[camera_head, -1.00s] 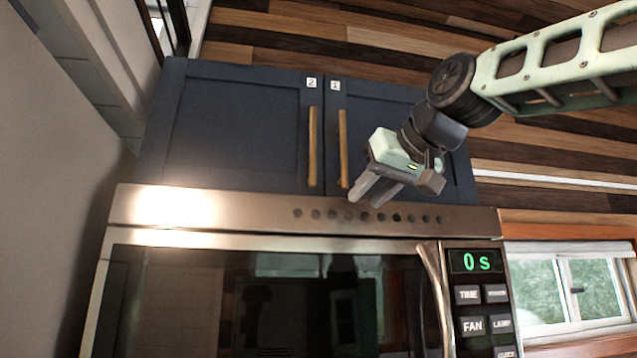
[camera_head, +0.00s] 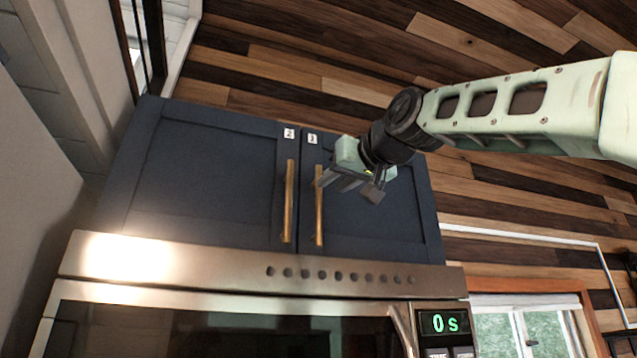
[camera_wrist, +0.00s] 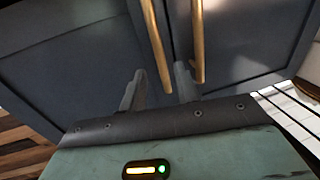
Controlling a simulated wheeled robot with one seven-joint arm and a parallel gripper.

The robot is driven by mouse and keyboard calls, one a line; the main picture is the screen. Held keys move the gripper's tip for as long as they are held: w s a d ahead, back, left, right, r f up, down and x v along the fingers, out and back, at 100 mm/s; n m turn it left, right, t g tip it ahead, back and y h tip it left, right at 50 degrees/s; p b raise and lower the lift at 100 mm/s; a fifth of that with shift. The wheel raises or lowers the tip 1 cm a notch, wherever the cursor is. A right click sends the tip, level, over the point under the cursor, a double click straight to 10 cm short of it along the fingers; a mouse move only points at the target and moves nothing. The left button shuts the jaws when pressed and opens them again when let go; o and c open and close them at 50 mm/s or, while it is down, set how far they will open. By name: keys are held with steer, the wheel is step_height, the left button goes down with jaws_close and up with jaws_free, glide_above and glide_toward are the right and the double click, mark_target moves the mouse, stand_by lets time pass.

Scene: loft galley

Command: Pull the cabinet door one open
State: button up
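The dark blue cabinet has two shut doors above the microwave. Door one (camera_head: 375,205) is on the right, with a vertical brass handle (camera_head: 319,218) near the middle seam. Door two (camera_head: 205,180) is on the left, with its own brass handle (camera_head: 288,200). My gripper (camera_head: 326,184) is at the upper end of door one's handle. In the wrist view, which looks upside down, my gripper's fingers (camera_wrist: 160,72) are apart. The end of door one's handle (camera_wrist: 157,45) shows between them; contact cannot be told. Door two's handle (camera_wrist: 197,40) lies outside the fingers.
A steel microwave (camera_head: 250,268) sits directly under the cabinet, with its front edge just below the handles. A plank wood wall (camera_head: 300,65) is behind and right. A window (camera_head: 525,332) is at the lower right. Free room lies right of the cabinet.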

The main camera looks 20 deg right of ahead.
mark_target(321, 194)
steer(key=w+p, duration=0.1)
steer(key=w, duration=0.1)
steer(key=w+p, duration=0.1)
steer(key=w+a+p, duration=0.1)
steer(key=w, duration=0.1)
steer(key=shift+w+r+p, duration=0.2)
steer(key=shift+w+p, duration=0.1)
steer(key=shift+w, duration=0.05)
steer(key=shift+w+a+f+p, duration=0.2)
steer(key=shift+w+p, duration=0.15)
steer(key=shift+w, duration=0.35)
jaws_close()
